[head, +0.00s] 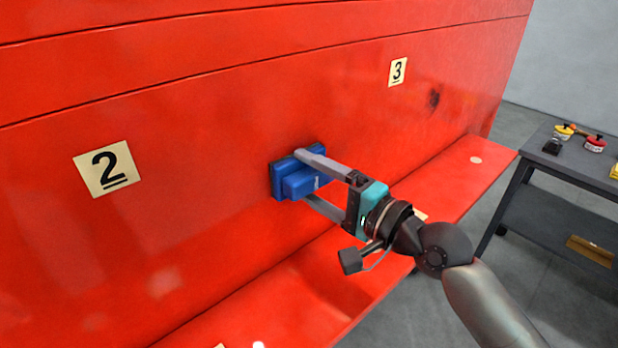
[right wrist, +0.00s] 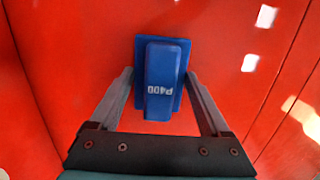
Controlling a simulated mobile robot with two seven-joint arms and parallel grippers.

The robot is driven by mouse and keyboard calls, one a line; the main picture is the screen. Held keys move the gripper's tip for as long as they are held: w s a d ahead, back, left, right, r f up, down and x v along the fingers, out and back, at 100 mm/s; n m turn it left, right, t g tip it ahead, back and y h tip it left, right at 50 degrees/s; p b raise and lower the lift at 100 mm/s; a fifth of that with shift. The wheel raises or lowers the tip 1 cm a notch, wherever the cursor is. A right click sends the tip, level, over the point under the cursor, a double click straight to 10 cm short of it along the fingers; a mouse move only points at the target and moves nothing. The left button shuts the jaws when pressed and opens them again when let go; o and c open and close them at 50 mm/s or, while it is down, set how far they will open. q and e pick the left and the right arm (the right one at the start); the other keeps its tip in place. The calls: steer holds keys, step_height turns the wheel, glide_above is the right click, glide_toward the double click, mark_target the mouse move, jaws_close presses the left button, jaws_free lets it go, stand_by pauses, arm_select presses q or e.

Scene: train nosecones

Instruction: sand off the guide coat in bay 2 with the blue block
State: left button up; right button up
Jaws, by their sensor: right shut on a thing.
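My right gripper (head: 308,177) is shut on the blue block (head: 296,186), which has a flat pad with a raised handle. The block is at the red panel (head: 215,140), pad facing it; whether it touches cannot be told. It is between the "2" label (head: 108,168) and the "3" label (head: 398,71). In the right wrist view the block (right wrist: 163,82) reads "P400" and sits between the two fingers (right wrist: 161,88). I see no clear guide coat near the "2" label; the panel behind the block is hidden. My left gripper is out of view.
A dark smudge (head: 433,99) marks the panel right of the "3" label. A red ledge (head: 440,190) runs along the panel's foot. A dark table (head: 568,172) at the right holds a yellow tin (head: 563,132), a red tin (head: 595,144) and a black item (head: 552,147).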

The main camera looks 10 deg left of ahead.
mark_target(298, 192)
steer(key=shift+s+a+r+p, duration=0.2)
steer(key=shift+s+a+p, duration=0.6)
steer(key=shift+s+p, duration=0.3)
steer(key=shift+s+a+f+p, duration=0.1)
steer(key=shift+s+a+p, duration=0.2)
steer(key=shift+s+p, duration=0.1)
steer(key=shift+s+a+p, duration=0.7)
steer(key=shift+p, duration=0.3)
steer(key=shift+s+a+p, duration=0.5)
steer(key=shift+s+p, duration=0.05)
steer(key=shift+s, duration=0.1)
steer(key=shift+s+d+f, duration=0.1)
steer(key=shift+s+d, duration=0.2)
steer(key=shift+d, duration=0.15)
steer(key=v, duration=0.5)
steer(key=shift+s+a, duration=0.2)
